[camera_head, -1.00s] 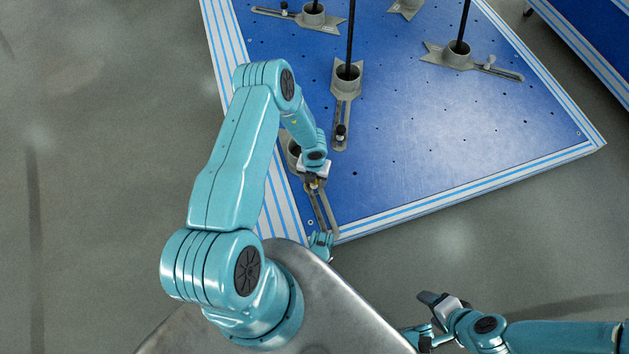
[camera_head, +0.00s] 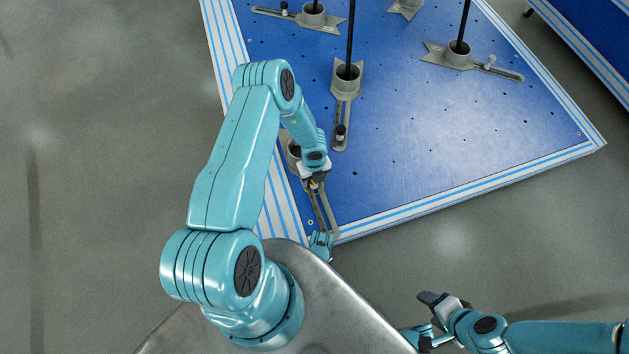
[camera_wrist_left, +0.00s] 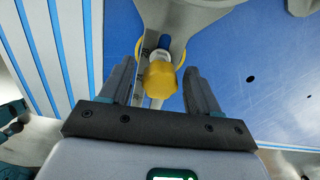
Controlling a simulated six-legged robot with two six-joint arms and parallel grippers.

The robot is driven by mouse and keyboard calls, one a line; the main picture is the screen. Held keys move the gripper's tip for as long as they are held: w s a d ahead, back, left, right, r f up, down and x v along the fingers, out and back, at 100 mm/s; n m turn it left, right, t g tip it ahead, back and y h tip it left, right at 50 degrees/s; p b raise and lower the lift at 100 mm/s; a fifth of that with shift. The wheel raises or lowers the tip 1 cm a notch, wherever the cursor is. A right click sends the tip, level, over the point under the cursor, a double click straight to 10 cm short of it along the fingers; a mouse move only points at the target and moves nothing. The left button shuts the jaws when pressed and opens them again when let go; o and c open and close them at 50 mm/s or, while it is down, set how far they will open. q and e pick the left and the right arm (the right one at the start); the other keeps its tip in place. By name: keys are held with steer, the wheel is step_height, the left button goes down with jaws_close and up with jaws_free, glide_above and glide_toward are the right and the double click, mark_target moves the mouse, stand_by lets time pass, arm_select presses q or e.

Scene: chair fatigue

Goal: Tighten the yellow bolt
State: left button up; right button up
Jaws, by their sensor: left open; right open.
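The yellow bolt (camera_wrist_left: 159,80) shows in the left wrist view, with a yellow ring partly visible behind it. It lies between the two dark fingers of my left gripper (camera_wrist_left: 163,88), with a gap on each side. In the head view my left gripper (camera_head: 316,176) is over the grey slotted bracket (camera_head: 322,208) near the platform's front left corner, and the bolt is mostly hidden there. My right gripper (camera_head: 440,303) is open and empty, off the platform at the lower right.
The blue platform (camera_head: 430,140) has a striped border. Several grey brackets stand on it, one holding a black post (camera_head: 350,40) close to the right of my left arm. Another blue platform (camera_head: 590,40) is at the upper right. Grey floor lies free around them.

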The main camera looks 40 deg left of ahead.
arm_select(q)
steer(key=n, duration=0.4)
steer(key=c, duration=1)
steer(key=m, duration=0.3)
steer(key=shift+m, duration=0.4)
steer(key=shift+c, duration=0.3)
steer(key=m, duration=0.4)
